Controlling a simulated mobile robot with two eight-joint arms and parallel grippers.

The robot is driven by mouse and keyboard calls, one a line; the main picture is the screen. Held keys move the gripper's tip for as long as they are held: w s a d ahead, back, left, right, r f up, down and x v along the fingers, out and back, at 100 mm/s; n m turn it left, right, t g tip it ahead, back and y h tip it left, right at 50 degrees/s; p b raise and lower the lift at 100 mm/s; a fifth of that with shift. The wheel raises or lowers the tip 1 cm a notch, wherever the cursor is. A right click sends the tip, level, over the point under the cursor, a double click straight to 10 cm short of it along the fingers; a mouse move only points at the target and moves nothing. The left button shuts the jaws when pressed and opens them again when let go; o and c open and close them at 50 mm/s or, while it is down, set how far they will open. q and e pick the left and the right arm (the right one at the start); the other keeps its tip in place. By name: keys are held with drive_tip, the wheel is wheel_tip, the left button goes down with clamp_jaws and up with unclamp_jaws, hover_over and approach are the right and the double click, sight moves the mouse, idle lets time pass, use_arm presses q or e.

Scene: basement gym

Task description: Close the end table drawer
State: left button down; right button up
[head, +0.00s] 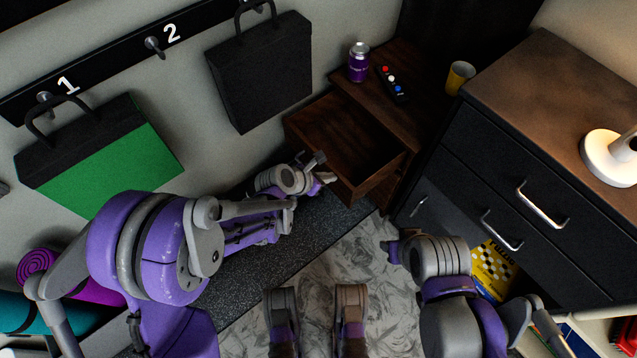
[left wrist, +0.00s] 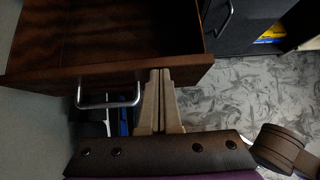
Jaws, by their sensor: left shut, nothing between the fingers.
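The dark wood end table (head: 418,128) stands in the corner, and its drawer (head: 345,140) is pulled out, showing an empty-looking inside. The drawer front (head: 320,162) faces the lower left. Contact is not certain. My right gripper (head: 392,250) is at the lower right, away from the end table; its fingers are unclear.
A purple can (head: 358,63), a remote (head: 393,84) and a yellow cup (head: 459,78) stand or lie on the end table. A black dresser (head: 500,185) stands close at its right. Bags hang on the left wall. The grey patterned floor (head: 345,262) is clear in front.

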use_arm(q)
drive_tip(key=w+d, duration=1)
drive_tip(key=d, duration=0.4)
drive_tip(key=shift+w+d, duration=0.35)
drive_tip(key=shift+d, duration=0.05)
